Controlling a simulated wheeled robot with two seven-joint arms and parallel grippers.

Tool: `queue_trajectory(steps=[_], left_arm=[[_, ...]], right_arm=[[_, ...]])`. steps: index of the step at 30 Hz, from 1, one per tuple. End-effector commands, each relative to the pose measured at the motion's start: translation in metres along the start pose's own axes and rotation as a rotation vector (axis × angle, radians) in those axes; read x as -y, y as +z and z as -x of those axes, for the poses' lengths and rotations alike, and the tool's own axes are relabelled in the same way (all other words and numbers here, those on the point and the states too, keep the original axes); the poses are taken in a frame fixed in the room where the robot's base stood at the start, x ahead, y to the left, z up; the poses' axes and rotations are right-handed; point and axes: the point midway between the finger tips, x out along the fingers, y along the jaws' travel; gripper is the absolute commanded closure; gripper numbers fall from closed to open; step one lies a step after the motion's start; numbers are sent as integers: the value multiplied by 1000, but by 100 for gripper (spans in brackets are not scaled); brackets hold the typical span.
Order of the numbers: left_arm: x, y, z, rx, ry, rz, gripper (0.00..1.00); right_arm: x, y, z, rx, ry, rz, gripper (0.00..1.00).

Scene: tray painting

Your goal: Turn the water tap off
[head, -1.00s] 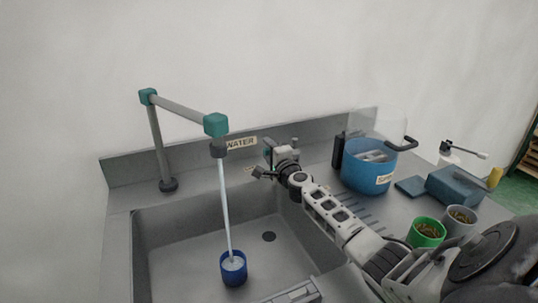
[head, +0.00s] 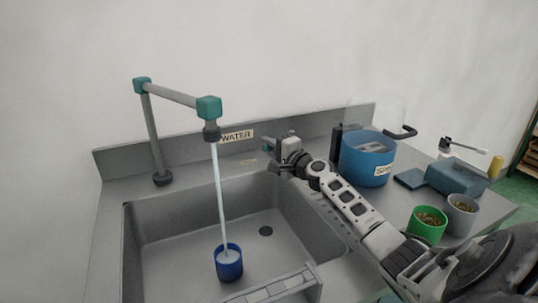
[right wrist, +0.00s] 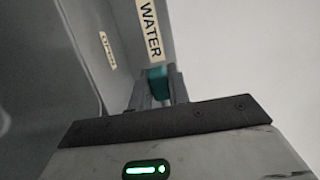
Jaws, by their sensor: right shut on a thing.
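The tap's spout (head: 211,131) hangs from a grey pipe with teal joints. A thin water stream (head: 220,190) runs from it into a blue cup (head: 229,264) standing in the sink. My right gripper (head: 272,157) is at the back ledge, right of the WATER label (head: 236,136). In the right wrist view its fingers (right wrist: 157,90) are shut on a teal tap handle (right wrist: 157,82), beside the WATER label (right wrist: 150,28). The handle is partly hidden by the fingers. My left gripper is not in view.
The grey sink (head: 180,225) has a drain near its middle. Right of my right arm stand a blue bin (head: 367,168), a blue box (head: 455,176), a green cup (head: 427,228) and a grey cup (head: 462,212). A grey slotted piece (head: 270,288) lies at the sink's front.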

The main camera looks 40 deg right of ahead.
Motion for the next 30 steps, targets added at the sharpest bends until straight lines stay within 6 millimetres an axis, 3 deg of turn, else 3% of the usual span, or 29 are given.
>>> queue_trajectory(steps=[8, 9, 11, 12, 23, 30], left_arm=[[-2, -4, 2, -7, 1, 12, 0], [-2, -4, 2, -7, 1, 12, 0], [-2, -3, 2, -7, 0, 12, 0], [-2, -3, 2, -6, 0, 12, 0], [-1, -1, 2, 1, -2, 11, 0], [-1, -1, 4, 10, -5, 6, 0]], right_arm=[[-1, 0, 1, 5, 4, -1, 100], [-1, 0, 1, 5, 4, -1, 79], [-1, 0, 1, 5, 4, -1, 63], [-1, 0, 1, 5, 4, -1, 60], [0, 0, 6, 5, 3, 0, 60], [-2, 0, 42, 6, 8, 1, 60]])
